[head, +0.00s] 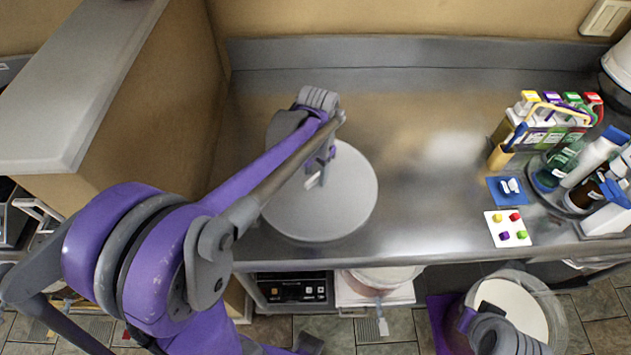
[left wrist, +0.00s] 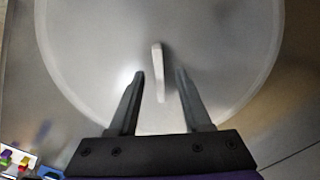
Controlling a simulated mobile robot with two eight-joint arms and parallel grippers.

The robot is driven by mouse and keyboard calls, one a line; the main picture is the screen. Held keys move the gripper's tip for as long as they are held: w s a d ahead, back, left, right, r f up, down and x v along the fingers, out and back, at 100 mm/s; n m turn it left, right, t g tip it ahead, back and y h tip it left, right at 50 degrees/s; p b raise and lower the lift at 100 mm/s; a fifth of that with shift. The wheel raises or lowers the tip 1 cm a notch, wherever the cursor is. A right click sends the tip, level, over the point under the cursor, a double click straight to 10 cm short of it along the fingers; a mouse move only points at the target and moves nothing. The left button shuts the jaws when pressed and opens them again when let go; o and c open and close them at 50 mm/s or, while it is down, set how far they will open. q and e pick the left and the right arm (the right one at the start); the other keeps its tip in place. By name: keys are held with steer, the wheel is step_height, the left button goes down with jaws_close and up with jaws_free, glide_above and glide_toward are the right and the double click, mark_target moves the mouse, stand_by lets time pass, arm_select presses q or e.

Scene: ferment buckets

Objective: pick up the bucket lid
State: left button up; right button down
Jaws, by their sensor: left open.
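The bucket lid (head: 345,200) is a round, pale grey-white disc lying flat on the steel counter. It fills much of the left wrist view (left wrist: 85,50). A thin upright handle (left wrist: 157,60) stands up near its middle. My left gripper (head: 319,176) is above the lid, pointing down at the handle. In the left wrist view its two fingers (left wrist: 160,73) are apart, with the handle between the tips and a gap on each side. My right arm shows at the bottom right of the head view, but its fingers cannot be made out.
The steel counter (head: 440,200) is clear right of the lid. A card with coloured pieces (head: 508,229), a blue mat (head: 494,192), a bottle caddy (head: 545,125) and a round tray with bottles (head: 545,196) stand farther right. An open bucket (head: 552,310) is below the counter.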

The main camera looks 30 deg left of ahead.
arm_select(q)
steer(key=shift+f, duration=0.15)
jaws_close()
stand_by(1.4)
